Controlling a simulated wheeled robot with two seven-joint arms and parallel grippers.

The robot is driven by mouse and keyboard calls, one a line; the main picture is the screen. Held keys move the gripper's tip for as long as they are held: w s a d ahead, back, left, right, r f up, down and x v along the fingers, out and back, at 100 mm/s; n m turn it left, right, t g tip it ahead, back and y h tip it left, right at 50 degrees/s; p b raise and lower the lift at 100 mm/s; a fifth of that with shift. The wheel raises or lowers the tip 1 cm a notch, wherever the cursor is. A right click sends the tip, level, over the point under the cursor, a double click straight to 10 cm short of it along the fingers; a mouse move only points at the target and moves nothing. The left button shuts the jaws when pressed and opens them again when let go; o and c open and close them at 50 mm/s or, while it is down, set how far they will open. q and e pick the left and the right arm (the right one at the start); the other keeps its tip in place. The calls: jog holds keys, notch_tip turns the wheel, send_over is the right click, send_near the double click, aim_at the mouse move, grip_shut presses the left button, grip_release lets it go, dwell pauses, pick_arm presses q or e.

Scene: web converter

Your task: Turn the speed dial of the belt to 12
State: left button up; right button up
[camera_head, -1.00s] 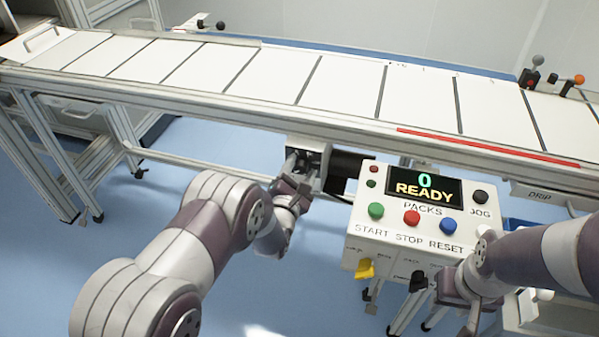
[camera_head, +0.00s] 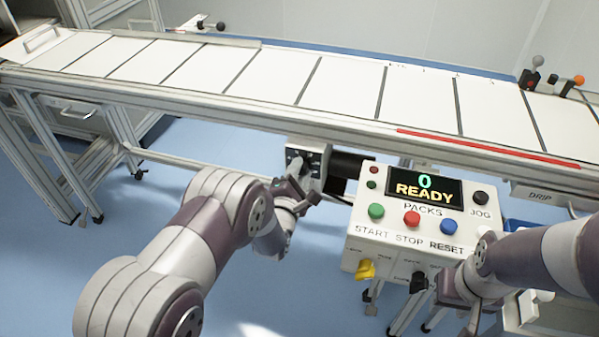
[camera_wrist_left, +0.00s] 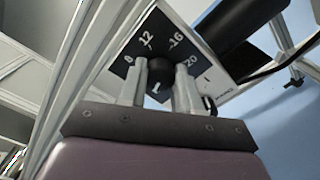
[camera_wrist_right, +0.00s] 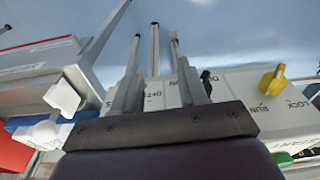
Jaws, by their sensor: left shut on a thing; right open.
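The speed dial is a black knob (camera_wrist_left: 160,70) on a dark scale plate (camera_wrist_left: 190,50) marked 8, 12, 16 and 20, seen in the left wrist view. My left gripper (camera_wrist_left: 160,88) is shut on the knob, one finger on each side. The knob's pointer is hidden, so I cannot tell its setting. In the head view the dial box (camera_head: 308,155) hangs under the belt (camera_head: 270,78), with my left gripper (camera_head: 300,175) at its face. My right gripper (camera_wrist_right: 155,85) is open and empty near the control panel's lower right.
The control panel (camera_head: 390,237) right of the dial shows "0 READY" above green, red and blue buttons. A yellow switch (camera_head: 366,269) and a black switch (camera_head: 418,281) sit on its lower front. A dark motor cylinder (camera_wrist_left: 232,22) lies beside the dial.

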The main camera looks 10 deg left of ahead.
pick_arm(q)
jog(key=m, duration=0.7)
jog(key=shift+f, duration=0.1)
jog(key=m, duration=1.3)
jog(key=shift+f+m+b, duration=0.15)
jog(key=shift+m+b, duration=0.2)
jog(key=shift+m, duration=2.65)
jog(key=o, duration=1.1)
jog(key=shift+c, duration=0.2)
